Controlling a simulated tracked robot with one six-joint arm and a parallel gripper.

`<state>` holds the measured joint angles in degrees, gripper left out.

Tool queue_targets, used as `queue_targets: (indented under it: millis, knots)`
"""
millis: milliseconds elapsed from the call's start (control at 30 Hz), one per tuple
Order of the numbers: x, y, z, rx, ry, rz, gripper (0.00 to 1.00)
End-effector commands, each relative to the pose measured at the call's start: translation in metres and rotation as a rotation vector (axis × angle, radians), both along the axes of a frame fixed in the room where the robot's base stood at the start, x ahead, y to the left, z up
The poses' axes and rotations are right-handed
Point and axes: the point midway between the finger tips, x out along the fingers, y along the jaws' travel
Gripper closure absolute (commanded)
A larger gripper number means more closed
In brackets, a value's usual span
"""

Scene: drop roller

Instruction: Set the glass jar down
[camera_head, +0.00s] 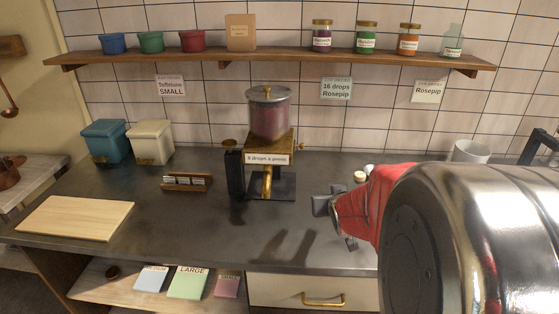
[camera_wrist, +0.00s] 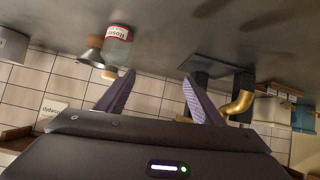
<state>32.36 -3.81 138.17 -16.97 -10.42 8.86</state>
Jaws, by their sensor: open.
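A glass jar (camera_wrist: 117,50) with a red-and-white label shows in the wrist view, where the picture is upside down. It stands upright on the counter with its lid on. In the head view it is mostly hidden behind my red arm; a small pale gold top (camera_head: 360,176) there may be its lid. My gripper (camera_head: 334,222) is over the counter, right of the brass dispenser (camera_head: 268,148). In the wrist view its two fingers (camera_wrist: 158,98) are spread with nothing between them. The jar is apart from them, beyond the left fingertip.
A dark conical object (camera_wrist: 90,60) stands beside the jar. The dispenser's bent spout (camera_wrist: 241,103) is near the other finger. A white mug (camera_head: 470,152) stands at the back right. The wall shelf (camera_head: 280,59) holds several jars and pots. The counter's front middle is clear.

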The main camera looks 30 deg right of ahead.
Motion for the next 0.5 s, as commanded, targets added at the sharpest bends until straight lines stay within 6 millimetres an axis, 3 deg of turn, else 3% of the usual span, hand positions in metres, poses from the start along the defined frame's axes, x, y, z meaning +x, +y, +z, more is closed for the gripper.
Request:
queue_targets:
  millis: [33,300,500]
  knots:
    - [0.000,-0.015,-0.008,-0.001,-0.013,-0.016,0.39]
    - [-0.001,-0.082,-0.039,-0.019,-0.131,-0.063,0.39]
    - [-0.008,-0.113,-0.055,-0.022,-0.205,-0.082,0.39]
